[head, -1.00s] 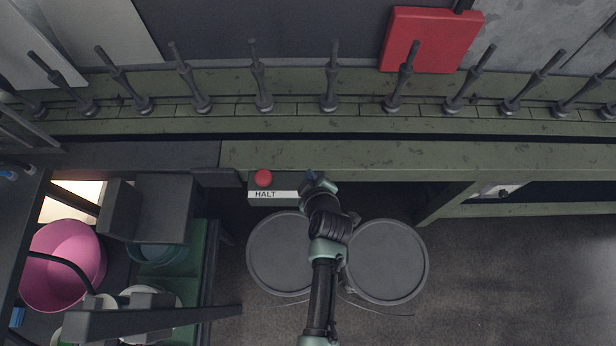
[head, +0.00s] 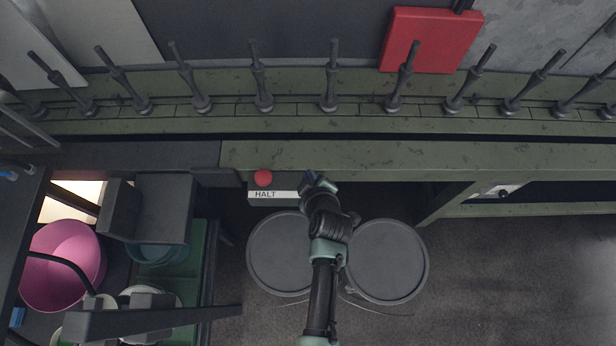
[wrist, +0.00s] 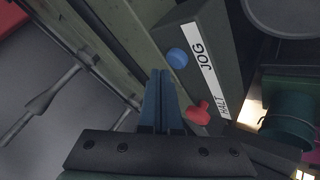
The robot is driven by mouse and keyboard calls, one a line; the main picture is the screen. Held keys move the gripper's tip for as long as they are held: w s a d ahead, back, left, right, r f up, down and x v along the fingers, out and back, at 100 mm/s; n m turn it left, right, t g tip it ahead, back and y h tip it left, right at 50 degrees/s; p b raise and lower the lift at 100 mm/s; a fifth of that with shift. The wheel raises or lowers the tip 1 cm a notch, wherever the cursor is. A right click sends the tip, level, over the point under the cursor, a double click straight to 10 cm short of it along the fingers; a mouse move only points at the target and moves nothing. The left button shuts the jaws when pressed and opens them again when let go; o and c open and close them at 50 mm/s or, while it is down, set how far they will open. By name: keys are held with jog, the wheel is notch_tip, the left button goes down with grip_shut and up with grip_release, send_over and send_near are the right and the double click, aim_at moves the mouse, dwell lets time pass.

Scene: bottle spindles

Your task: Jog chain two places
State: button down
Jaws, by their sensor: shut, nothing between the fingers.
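The chain (head: 295,110) runs across the green conveyor in the head view, with several upright dark spindles (head: 331,80) on it. A dark control box (head: 258,199) is below the conveyor edge. Its red HALT button (head: 263,178) shows there, and also in the wrist view (wrist: 198,113). Its blue JOG button (wrist: 177,57) shows clearly in the wrist view; my arm's end covers that part in the head view. My gripper (wrist: 158,74) is shut and empty. In the wrist view its tips appear just below and left of the blue button; contact is not visible.
A red panel (head: 431,42) stands behind the chain. Two round dark discs (head: 387,262) flank my arm below. At left are a pink bowl (head: 62,265) and dark boxes (head: 165,208). The floor at lower right is clear.

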jog(key=shift+f+b, duration=0.45)
jog(key=shift+b, duration=0.05)
